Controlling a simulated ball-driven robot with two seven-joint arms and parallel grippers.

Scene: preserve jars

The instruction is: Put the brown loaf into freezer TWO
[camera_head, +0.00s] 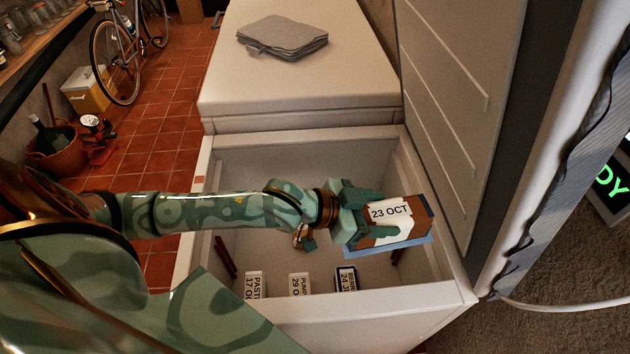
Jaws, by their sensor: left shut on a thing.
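The brown loaf (415,211) carries a white label reading "23 OCT" and has blue along its lower edge. My left gripper (373,215) is shut on it from the left. The loaf is over the right part of the open chest freezer (300,147), at about rim height; I cannot tell its exact height above the floor inside. The fingers hide the loaf's left end. No freezer number is readable here.
Labelled packs stand along the freezer's near wall: "PAST" (254,284), "PUMP" (299,284) and "BERR" (347,278). The raised lid (460,90) stands at the right. A closed white chest (340,75) with a folded grey cloth (283,36) is behind.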

